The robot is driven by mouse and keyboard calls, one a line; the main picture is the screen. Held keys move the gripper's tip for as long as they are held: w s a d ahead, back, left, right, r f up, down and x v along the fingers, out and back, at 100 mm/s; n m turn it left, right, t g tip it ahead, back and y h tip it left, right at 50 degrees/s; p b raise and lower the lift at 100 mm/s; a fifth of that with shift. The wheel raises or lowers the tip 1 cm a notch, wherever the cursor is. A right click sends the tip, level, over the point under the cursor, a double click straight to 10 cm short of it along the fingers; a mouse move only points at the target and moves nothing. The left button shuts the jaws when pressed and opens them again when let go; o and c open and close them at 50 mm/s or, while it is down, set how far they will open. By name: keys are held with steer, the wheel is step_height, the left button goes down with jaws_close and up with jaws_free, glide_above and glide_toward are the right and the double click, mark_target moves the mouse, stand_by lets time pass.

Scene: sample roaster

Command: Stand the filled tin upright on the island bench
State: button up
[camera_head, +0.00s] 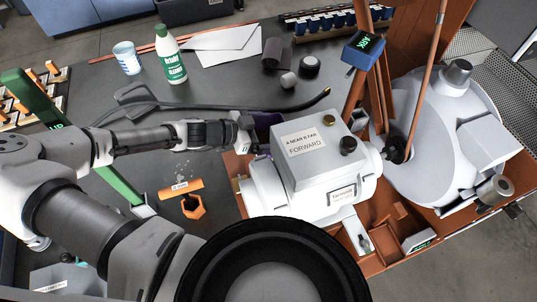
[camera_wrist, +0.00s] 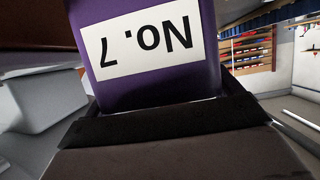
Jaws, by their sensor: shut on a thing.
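A purple tin (camera_wrist: 155,75) with a white "No. 7" label fills the top middle of the wrist view. The lettering appears upside down there. My gripper (camera_wrist: 170,120) is shut on the tin, its dark fingers across the tin's near end. In the head view my gripper (camera_head: 250,135) is beside the grey roaster housing, and only a little purple of the tin (camera_head: 268,119) shows past it. The tin's opening and contents are hidden, and I cannot tell whether it touches the dark grey bench top (camera_head: 225,85).
The roaster housing (camera_head: 318,165) stands close right of my gripper. A black curved tool (camera_head: 230,106) lies just behind. An orange hexagonal ring (camera_head: 193,207) lies in front.

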steer(key=shift+f+b, duration=3.4)
steer(key=shift+f, duration=0.8)
steer(key=shift+f, duration=0.15)
steer(key=o, duration=1.1)
steer(key=shift+c, duration=0.2)
